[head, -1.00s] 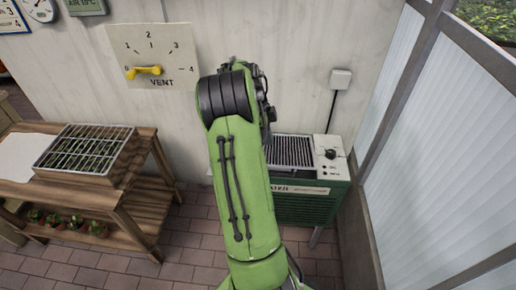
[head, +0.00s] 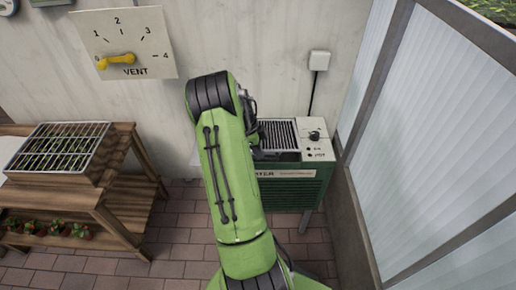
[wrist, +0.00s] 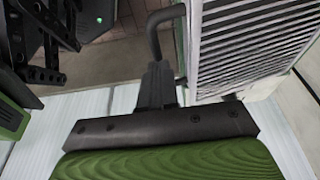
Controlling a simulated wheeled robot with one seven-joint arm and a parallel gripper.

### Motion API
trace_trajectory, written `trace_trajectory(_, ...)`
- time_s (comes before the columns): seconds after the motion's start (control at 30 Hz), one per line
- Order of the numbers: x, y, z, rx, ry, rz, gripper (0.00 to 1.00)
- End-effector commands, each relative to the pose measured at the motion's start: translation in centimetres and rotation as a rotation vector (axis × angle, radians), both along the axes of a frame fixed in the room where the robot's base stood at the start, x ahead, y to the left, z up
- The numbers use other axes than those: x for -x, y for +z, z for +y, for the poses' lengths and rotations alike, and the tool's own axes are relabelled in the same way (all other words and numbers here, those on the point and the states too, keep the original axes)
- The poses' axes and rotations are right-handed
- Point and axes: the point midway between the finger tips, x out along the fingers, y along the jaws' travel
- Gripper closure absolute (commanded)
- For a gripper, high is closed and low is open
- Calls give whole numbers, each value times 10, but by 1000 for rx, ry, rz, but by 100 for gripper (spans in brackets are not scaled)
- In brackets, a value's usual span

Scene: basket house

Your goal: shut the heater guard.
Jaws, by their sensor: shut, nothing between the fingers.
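The green heater (head: 292,187) stands against the wall, with a white control top and a dark knob at its right. A dark slatted grille (head: 281,134) shows on its top, its left part hidden by my arm. In the wrist view a pale slatted panel (wrist: 245,45) fills the upper right. A dark curved bar (wrist: 152,32) runs beside its left edge, close to my fingers. My gripper (wrist: 158,80) is shut and empty, apart from the slats in the picture. I cannot tell whether it touches the bar. In the head view my arm hides the gripper and the guard's position is unclear.
A wooden bench (head: 105,195) with a barred tray (head: 62,150) and small potted plants stands at the left. A vent dial (head: 120,42) with a yellow pointer hangs on the wall. A ribbed glazed wall (head: 430,150) closes the right side. Brick floor lies between bench and heater.

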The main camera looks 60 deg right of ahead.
Motion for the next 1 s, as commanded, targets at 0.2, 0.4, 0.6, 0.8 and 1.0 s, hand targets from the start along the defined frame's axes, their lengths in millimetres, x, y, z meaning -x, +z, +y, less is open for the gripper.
trace_trajectory(0.2,0,-5,1,0,0,0,100)
trace_trajectory(0.4,2,-37,5,-3,0,1,100)
trace_trajectory(0.6,5,-73,10,-2,0,1,100)
trace_trajectory(0.8,6,-76,12,-5,2,1,100)
trace_trajectory(1.0,6,-76,13,-8,2,3,100)
